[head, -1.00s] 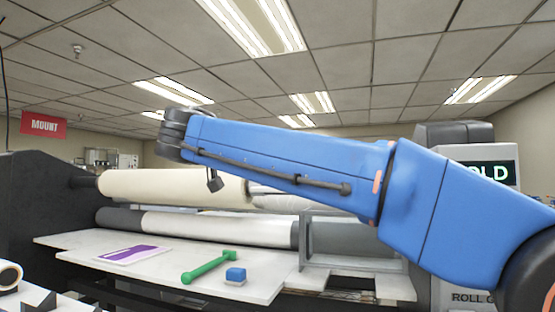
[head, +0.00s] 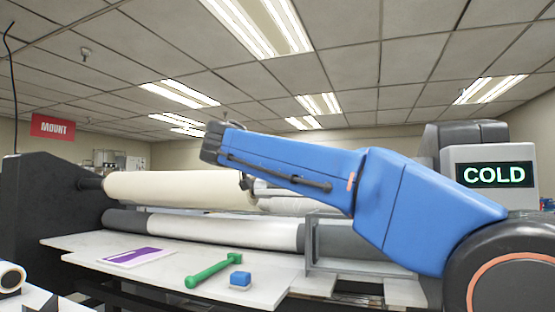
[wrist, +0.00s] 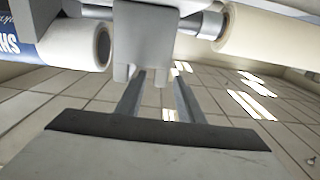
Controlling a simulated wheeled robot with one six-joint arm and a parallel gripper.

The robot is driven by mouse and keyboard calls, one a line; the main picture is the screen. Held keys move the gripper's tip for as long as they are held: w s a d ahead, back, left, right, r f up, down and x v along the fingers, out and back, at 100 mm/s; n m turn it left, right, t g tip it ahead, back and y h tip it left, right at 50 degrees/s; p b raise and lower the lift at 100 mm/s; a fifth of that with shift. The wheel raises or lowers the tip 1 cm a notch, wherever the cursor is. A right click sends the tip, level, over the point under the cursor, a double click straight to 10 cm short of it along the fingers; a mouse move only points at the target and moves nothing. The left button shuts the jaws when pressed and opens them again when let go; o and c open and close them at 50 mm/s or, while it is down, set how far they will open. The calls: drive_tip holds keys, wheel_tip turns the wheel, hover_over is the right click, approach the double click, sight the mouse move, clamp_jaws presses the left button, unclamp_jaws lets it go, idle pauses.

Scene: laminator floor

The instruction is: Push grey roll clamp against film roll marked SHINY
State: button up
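In the wrist view the grey roll clamp (wrist: 146,38) is at the top middle, directly ahead of my gripper (wrist: 160,76). My gripper's two grey fingers stand apart, with a gap between them. Their tips are at or behind the clamp's lower edge, and contact cannot be told. A white film roll with a blue lettered label (wrist: 70,45) is left of the clamp, with a small gap between them. Its lettering is cut off, so I cannot read the full word. In the head view my arm hides the clamp area and the gripper is not clearly seen.
A cream roll (wrist: 270,35) lies right of the clamp in the wrist view. A COLD display (head: 494,175) is at right.

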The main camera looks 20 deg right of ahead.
drive_tip(key=x, duration=0.7)
clamp_jaws()
